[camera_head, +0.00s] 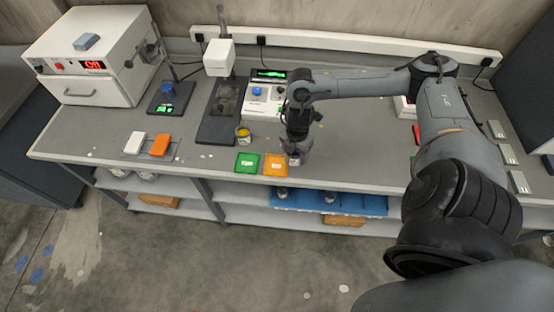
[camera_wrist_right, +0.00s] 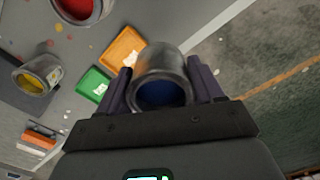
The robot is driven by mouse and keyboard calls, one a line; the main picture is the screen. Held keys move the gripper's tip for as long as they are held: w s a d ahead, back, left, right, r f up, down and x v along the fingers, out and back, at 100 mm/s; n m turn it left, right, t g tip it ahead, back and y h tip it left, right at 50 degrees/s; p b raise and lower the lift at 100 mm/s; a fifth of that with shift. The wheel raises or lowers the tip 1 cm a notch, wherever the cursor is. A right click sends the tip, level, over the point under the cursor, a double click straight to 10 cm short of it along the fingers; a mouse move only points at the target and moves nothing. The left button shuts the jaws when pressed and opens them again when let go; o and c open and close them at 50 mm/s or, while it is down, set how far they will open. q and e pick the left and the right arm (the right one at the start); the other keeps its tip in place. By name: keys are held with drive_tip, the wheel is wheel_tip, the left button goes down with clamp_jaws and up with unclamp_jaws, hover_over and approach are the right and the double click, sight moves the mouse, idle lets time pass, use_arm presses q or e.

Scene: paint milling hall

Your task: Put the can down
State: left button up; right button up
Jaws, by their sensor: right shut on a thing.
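My right gripper (camera_head: 296,153) is low at the front of the bench, just right of the orange tray (camera_head: 276,165). In the right wrist view the gripper (camera_wrist_right: 162,86) is shut on a grey metal can (camera_wrist_right: 160,62) with dark blue paint inside. Its fingers clasp the can from both sides. The can is mostly hidden by the gripper in the head view, and I cannot tell whether its base touches the bench. The green tray (camera_head: 247,163) lies left of the orange one. My left gripper is not in view.
A can of yellow paint (camera_head: 243,135) stands behind the green tray. A can of red paint (camera_wrist_right: 82,6) shows at the wrist view's top edge. A white device (camera_head: 262,100) stands behind. The bench (camera_head: 350,165) is clear to the right, with its front edge close.

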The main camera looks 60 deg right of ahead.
drive_tip(key=w+f, duration=0.1)
drive_tip(key=w, duration=0.1)
drive_tip(key=w+f, duration=0.1)
drive_tip(key=w, duration=0.1)
drive_tip(key=w+a+f, duration=0.1)
drive_tip(key=w, duration=0.1)
drive_tip(key=shift+f, duration=2.1)
drive_tip(key=shift+w+f, duration=0.1)
drive_tip(key=shift+f, duration=0.15)
drive_tip(key=shift+f, duration=0.1)
drive_tip(key=o, duration=1.1)
drive_tip(key=shift+o, duration=0.2)
